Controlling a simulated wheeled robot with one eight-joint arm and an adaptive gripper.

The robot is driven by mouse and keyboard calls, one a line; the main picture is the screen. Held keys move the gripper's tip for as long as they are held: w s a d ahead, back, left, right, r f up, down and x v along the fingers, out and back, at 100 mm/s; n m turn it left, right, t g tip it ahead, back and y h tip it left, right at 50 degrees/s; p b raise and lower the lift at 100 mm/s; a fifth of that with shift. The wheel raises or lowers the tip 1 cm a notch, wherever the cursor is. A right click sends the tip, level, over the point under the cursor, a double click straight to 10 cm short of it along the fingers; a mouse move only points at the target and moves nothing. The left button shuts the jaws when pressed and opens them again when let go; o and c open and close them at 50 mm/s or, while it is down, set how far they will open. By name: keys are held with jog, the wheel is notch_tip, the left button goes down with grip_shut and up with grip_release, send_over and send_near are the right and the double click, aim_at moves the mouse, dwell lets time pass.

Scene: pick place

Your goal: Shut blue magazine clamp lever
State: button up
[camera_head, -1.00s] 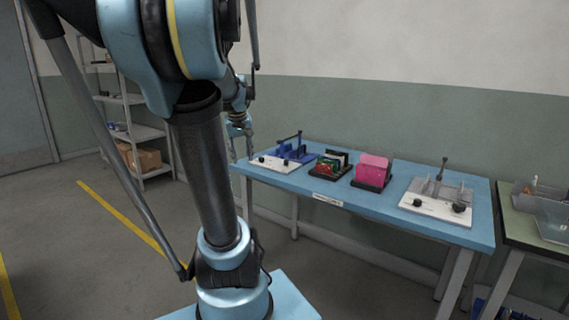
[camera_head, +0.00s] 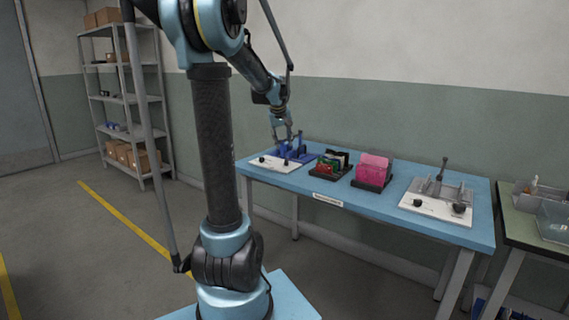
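The blue magazine clamp (camera_head: 297,153) stands on a white base plate (camera_head: 272,165) with black knobs, at the left end of the blue table. Its dark lever is partly hidden by my gripper and too small to judge clearly. My gripper (camera_head: 285,138) is just above the blue clamp, pointing down. Its fingers look spread apart with nothing visible between them. I cannot tell whether it touches the clamp or lever.
On the blue table (camera_head: 395,206) are a black rack with green and red cards (camera_head: 328,164), a pink block in a black tray (camera_head: 374,168), and a grey clamp fixture (camera_head: 440,195) with an upright lever. A side table with bins (camera_head: 552,215) stands at right. Shelves (camera_head: 125,97) stand at left.

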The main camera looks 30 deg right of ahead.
aim_at(286, 162)
jog(key=x, duration=1.2)
jog(key=shift+w+f, duration=0.1)
jog(key=shift+f, duration=0.25)
